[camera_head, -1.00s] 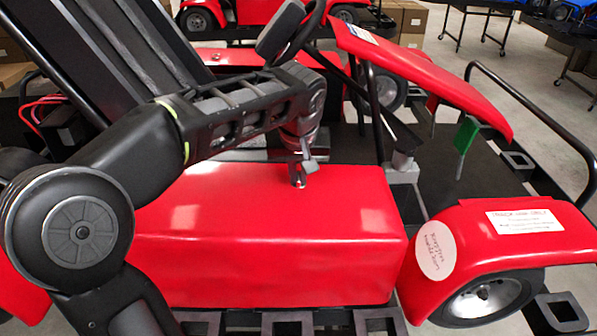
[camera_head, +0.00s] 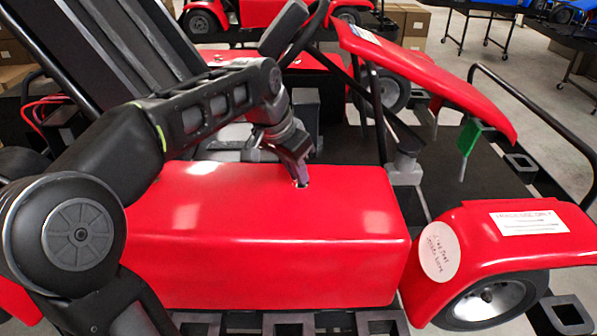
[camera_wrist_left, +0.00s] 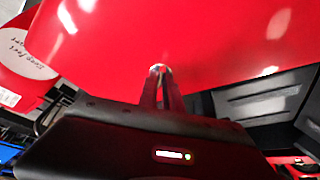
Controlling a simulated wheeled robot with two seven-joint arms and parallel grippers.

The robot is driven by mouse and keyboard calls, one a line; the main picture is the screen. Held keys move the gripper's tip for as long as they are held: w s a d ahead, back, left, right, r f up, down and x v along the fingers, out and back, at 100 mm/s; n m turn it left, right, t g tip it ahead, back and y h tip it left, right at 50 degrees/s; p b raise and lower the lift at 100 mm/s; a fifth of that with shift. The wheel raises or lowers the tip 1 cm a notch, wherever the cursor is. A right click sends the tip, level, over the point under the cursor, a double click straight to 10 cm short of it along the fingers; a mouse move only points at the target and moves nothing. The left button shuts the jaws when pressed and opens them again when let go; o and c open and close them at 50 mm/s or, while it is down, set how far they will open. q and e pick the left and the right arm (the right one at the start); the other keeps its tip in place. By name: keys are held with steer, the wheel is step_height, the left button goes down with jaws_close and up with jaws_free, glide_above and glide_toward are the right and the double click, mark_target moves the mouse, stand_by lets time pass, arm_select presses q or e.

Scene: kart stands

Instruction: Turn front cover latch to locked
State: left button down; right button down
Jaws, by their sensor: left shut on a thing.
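The red front cover (camera_head: 270,235) is a long box-shaped panel across the middle of the head view. The latch (camera_head: 300,183) is a small metal piece near the cover's top far edge, mostly hidden by my left gripper (camera_head: 299,176). The latch also shows in the left wrist view (camera_wrist_left: 157,69) as a small metallic round piece on the red surface. My left gripper comes down at a tilt and is shut on the latch, its fingers close together. The latch's exact angle is hidden. My right gripper is not in view.
A red fender (camera_head: 500,245) with a round label stands right of the cover. A raised red panel (camera_head: 430,75), a green tag (camera_head: 467,137) and a black rail (camera_head: 530,120) lie beyond at the right. The steering wheel (camera_head: 305,35) stands behind my left wrist.

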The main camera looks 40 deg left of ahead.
arm_select(q)
steer(key=m, duration=0.2)
steer(key=m+h, duration=0.1)
steer(key=m, duration=0.1)
steer(key=shift+w+a+m+g+h, duration=0.1)
steer(key=shift+a+m+g+h, duration=0.1)
steer(key=shift+m+g+h, duration=0.1)
steer(key=m+g+h+p, duration=0.1)
steer(key=m, duration=0.3)
steer(key=shift+w+a, duration=0.1)
steer(key=shift+a, duration=0.05)
steer(key=shift+m, duration=0.4)
steer(key=c, duration=1.5)
jaws_free()
steer(key=shift+r, duration=0.15)
